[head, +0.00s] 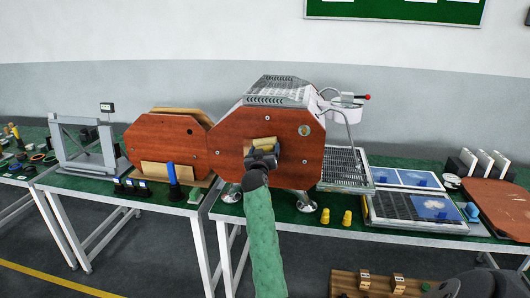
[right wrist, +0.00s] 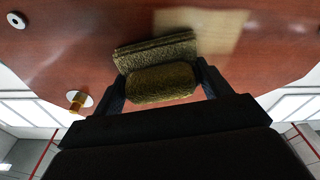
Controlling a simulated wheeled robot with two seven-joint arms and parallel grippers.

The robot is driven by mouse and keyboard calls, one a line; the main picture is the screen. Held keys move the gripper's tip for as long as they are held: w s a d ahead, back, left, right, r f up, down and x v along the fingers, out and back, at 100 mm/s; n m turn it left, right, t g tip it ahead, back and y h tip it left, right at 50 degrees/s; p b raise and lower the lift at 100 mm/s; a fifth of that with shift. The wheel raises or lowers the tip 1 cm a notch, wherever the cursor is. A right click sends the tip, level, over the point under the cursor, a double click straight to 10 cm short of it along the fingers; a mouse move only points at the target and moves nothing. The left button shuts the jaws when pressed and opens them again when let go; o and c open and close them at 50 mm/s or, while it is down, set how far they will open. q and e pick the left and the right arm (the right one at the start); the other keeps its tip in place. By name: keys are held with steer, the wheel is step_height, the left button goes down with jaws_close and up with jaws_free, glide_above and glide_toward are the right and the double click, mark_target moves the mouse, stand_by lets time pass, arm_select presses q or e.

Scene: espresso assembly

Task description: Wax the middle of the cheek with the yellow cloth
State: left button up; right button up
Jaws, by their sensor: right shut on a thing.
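The cheek (head: 296,176) is a reddish-brown wooden eight-sided panel on the side of the espresso machine; its face also fills the top of the right wrist view (right wrist: 70,50). My right gripper (head: 263,156) is in front of the middle of the cheek, shut on the folded yellow cloth (head: 264,142). In the right wrist view the cloth (right wrist: 160,82) sits between the fingers, its far edge at or very near the wood; I cannot tell whether it presses. A paler patch shows on the wood beyond it. My left gripper is not in view.
A second wooden panel (head: 165,148) stands left, by a blue cylinder (head: 172,178). Two yellow pieces (head: 347,217) stand on the green bench right of the machine's foot. Trays (head: 415,207) and another wooden panel (head: 497,204) lie at right. A brass fitting (right wrist: 78,100) projects from the cheek.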

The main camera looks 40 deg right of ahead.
mark_target(256, 147)
steer(key=shift+w, duration=0.15)
steer(key=shift+w+a+f+b, duration=0.15)
steer(key=shift+w+a+b, duration=0.2)
steer(key=shift+b, duration=0.15)
steer(key=shift+w+a+b, duration=0.45)
steer(key=shift+w+a, duration=0.1)
steer(key=shift+w, duration=0.05)
steer(key=shift+w, duration=0.15)
steer(key=shift+w+a+b, duration=0.95)
steer(key=shift+b, duration=0.05)
steer(key=shift+w, duration=0.1)
